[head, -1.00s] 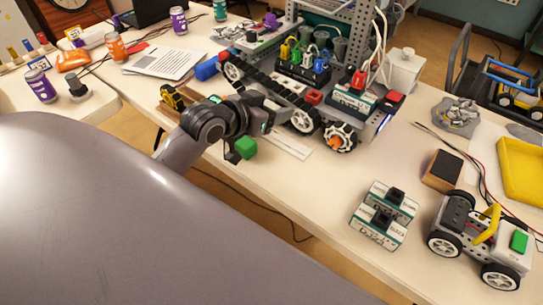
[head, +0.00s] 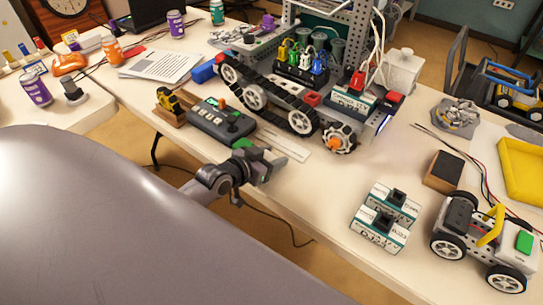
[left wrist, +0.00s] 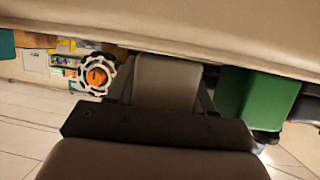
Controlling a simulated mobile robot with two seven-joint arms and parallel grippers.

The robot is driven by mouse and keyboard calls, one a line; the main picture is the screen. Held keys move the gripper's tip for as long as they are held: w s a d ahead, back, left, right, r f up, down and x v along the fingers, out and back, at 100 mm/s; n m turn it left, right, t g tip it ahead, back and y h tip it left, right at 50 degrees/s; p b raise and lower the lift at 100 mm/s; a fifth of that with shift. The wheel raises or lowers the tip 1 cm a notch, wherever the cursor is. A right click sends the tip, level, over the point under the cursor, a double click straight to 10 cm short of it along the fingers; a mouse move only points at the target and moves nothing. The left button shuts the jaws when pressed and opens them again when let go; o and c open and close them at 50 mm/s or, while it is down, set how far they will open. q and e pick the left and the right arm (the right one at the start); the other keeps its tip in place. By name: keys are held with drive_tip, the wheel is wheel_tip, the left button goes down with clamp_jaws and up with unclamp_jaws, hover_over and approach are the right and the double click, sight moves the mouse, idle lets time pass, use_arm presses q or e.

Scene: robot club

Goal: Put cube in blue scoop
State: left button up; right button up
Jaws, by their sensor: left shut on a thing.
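The green cube (head: 243,143) shows only in part in the head view, at my left gripper (head: 268,160) and partly covered by it. The gripper is shut on the cube, over the front edge of the white table. In the left wrist view the cube (left wrist: 258,98) is a large green block at the right. A blue piece (head: 203,73) lies by the tracked robot's left end; I cannot tell whether it is the blue scoop. Another blue part (head: 510,78) shows at the far right, by a yellow vehicle. My right gripper is not in view.
A grey controller (head: 222,122) lies just behind my left gripper. The large tracked robot (head: 295,95) stands beyond it. White-green boxes (head: 380,232), a wheeled car (head: 485,240) and a yellow tray (head: 525,165) are to the right. Bare table (head: 320,195) lies between.

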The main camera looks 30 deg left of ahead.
use_arm(q)
drive_tip(key=shift+f, duration=0.2)
drive_tip(key=o, duration=1)
